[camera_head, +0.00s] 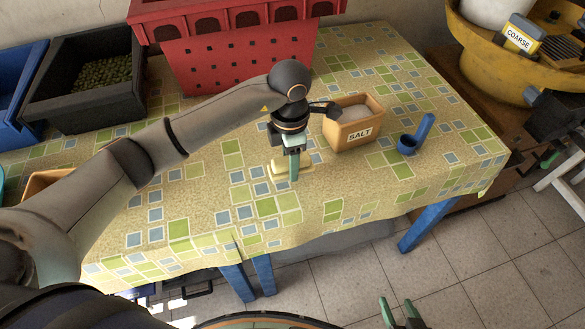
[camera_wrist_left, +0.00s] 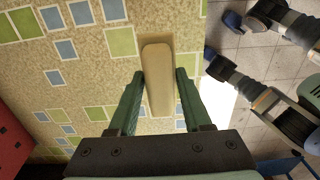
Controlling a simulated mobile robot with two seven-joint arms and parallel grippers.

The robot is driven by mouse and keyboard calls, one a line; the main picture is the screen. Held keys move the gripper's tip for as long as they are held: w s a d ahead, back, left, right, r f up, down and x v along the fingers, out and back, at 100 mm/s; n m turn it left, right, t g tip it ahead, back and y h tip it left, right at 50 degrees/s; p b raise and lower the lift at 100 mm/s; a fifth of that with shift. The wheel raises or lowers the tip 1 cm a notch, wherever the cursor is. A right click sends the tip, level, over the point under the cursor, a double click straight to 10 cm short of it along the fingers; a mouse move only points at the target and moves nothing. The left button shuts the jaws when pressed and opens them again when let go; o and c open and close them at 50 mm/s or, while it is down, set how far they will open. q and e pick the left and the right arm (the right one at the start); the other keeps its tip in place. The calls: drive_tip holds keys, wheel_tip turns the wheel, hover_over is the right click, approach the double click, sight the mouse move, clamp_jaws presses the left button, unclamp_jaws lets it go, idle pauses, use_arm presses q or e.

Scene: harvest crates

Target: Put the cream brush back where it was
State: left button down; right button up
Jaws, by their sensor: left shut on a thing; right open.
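The cream brush (camera_head: 277,168) is a pale oblong block at the middle of the patterned table (camera_head: 205,215), near its front. My left gripper (camera_head: 292,170) points down over it and is shut on it. In the left wrist view the brush (camera_wrist_left: 157,75) lies lengthwise between the two green fingers (camera_wrist_left: 157,100), its far end beyond them. I cannot tell whether its underside touches the cloth. My right gripper (camera_head: 400,313) is open and empty at the bottom edge of the head view, beyond the table front.
A wooden salt box (camera_head: 343,137) stands right of my left gripper, with a blue scoop or cup (camera_head: 408,144) beside it. A red crate (camera_head: 240,65) and a black crate (camera_head: 85,108) stand behind. The table front left of the brush is clear.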

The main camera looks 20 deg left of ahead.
use_arm(q)
drive_tip(key=shift+w+d+f, duration=0.1)
drive_tip(key=shift+w+f, duration=0.45)
drive_tip(key=shift+f, duration=0.15)
wheel_tip(320, 180, down, 3)
drive_tip(key=shift+f, duration=0.2)
drive_tip(key=shift+c, duration=1.7)
unclamp_jaws()
drive_tip(key=shift+r, duration=0.15)
